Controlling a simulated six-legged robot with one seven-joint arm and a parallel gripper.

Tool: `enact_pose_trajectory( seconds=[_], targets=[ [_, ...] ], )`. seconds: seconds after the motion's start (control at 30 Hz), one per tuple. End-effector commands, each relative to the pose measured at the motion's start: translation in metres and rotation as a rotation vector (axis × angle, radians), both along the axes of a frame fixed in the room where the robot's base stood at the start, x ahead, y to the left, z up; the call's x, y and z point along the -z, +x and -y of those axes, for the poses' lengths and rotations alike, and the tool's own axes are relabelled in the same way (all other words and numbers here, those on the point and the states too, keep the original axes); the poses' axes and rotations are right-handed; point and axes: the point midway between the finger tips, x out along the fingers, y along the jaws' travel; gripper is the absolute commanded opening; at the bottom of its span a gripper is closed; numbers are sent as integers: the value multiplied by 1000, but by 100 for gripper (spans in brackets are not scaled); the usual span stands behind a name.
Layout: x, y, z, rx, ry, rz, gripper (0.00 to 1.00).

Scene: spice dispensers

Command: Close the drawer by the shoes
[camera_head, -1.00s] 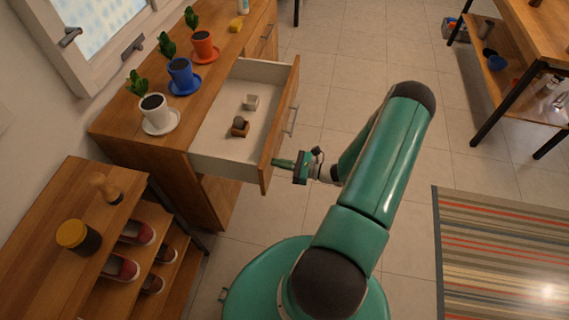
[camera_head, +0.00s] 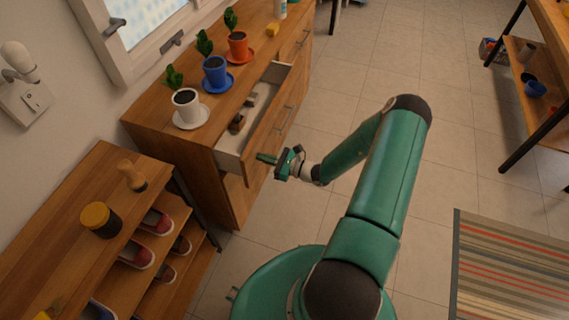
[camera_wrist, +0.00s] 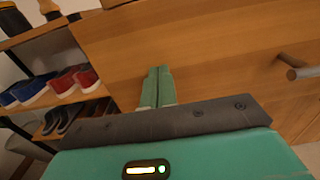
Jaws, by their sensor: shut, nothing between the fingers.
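The drawer (camera_head: 270,120) is in the wooden cabinet at the upper left of the head view. It stands partly open, with a white inside and small brown and grey items in it. Its wooden front panel also fills much of the wrist view (camera_wrist: 215,60), with a metal handle (camera_wrist: 300,72) at the right. My gripper (camera_head: 262,157) is shut and empty, its fingertips at the near end of the drawer front. In the wrist view the shut fingers (camera_wrist: 158,75) point at the panel; contact looks likely but is not certain. Shoes (camera_head: 140,254) sit on the shelf rack at the lower left.
Potted plants in white (camera_head: 187,105), blue (camera_head: 216,72) and orange (camera_head: 238,46) pots stand on the cabinet top. The shoe rack (camera_head: 75,205) holds a yellow-lidded jar (camera_head: 101,219) on top. A striped rug (camera_head: 515,265) lies right; tiled floor is open between.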

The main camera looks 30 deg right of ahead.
Motion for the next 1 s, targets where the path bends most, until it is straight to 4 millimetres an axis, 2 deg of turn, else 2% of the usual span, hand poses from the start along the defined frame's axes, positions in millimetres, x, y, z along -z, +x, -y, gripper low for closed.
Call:
enact_pose_trajectory(
  seconds=[0.03,0.2,0.4,0.6,1.0],
  targets=[
    [0,12,-11,-4,3,2,0],
    [0,45,-36,-2,1,0,0],
    [0,74,-58,-2,1,2,0],
    [0,89,-69,0,1,-1,0],
    [-1,97,-75,-1,1,2,0]
  ],
)
